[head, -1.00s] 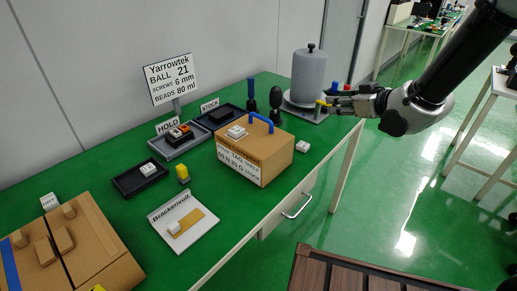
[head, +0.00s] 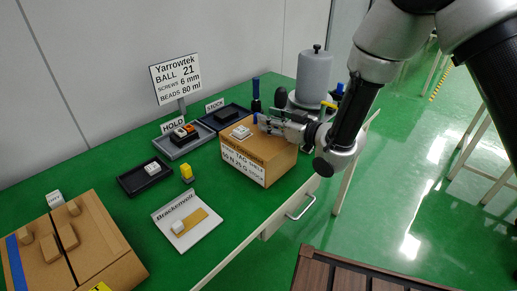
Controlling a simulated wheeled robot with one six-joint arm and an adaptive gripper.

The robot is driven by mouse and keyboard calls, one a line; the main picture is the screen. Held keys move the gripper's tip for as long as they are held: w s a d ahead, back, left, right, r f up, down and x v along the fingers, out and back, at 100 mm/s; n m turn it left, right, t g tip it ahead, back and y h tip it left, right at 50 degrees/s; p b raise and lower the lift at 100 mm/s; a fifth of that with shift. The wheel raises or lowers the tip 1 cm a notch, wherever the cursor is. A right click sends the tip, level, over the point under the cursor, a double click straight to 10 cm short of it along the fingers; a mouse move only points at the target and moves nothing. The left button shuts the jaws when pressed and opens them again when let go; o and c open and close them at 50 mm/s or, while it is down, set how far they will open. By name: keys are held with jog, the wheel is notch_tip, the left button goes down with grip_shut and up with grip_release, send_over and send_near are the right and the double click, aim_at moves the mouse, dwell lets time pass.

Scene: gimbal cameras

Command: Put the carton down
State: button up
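The carton (head: 278,158) is a brown cardboard box with a printed white label on its front and a small pale block on top. It appears to rest on the green tabletop near the front edge. My gripper (head: 272,122) is at the top of the carton, over its blue handle. Only a bit of blue shows by the fingertips; the rest of the handle is hidden. I cannot tell whether the fingers are closed around it.
Grey HOLD tray (head: 208,134) and dark STOCK tray (head: 243,109) stand behind the carton. A grey canister (head: 314,75) stands behind right. Green tabletop (head: 222,188) is bare just left of the carton.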

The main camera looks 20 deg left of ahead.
jog(key=shift+a, duration=0.1)
grip_shut()
dwell(0.5)
